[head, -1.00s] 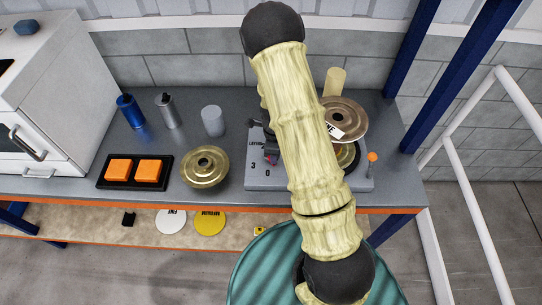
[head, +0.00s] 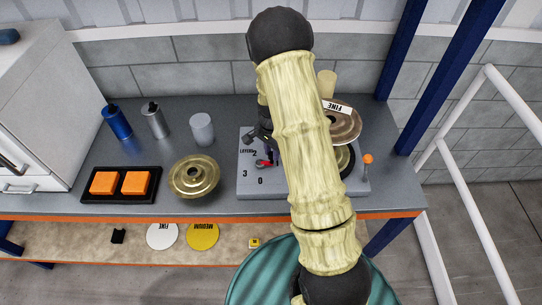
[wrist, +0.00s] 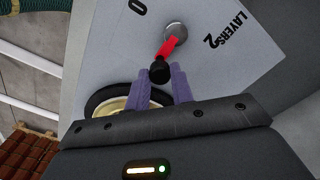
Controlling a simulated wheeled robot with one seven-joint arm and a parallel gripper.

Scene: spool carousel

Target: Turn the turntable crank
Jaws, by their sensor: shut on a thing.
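The crank is a short red arm (wrist: 168,47) on a silver hub, with a black knob at its end. In the wrist view the purple fingers of my gripper (wrist: 160,75) are shut on the black knob. The crank also shows small and red in the head view (head: 263,163), on the grey turntable box (head: 262,188) marked LAYERS with numbers around the crank. A bronze disc (head: 350,131) with a FINE label (head: 337,108) at its top edge sits on the right side of the box. My arm hides the middle of the box and part of the disc.
An orange-knobbed lever (head: 368,159) stands at the box's right end. To the left are a brass spool (head: 194,177), a grey cup (head: 202,129), two canisters and a black tray (head: 154,196) with orange blocks. A blue post rises at the right.

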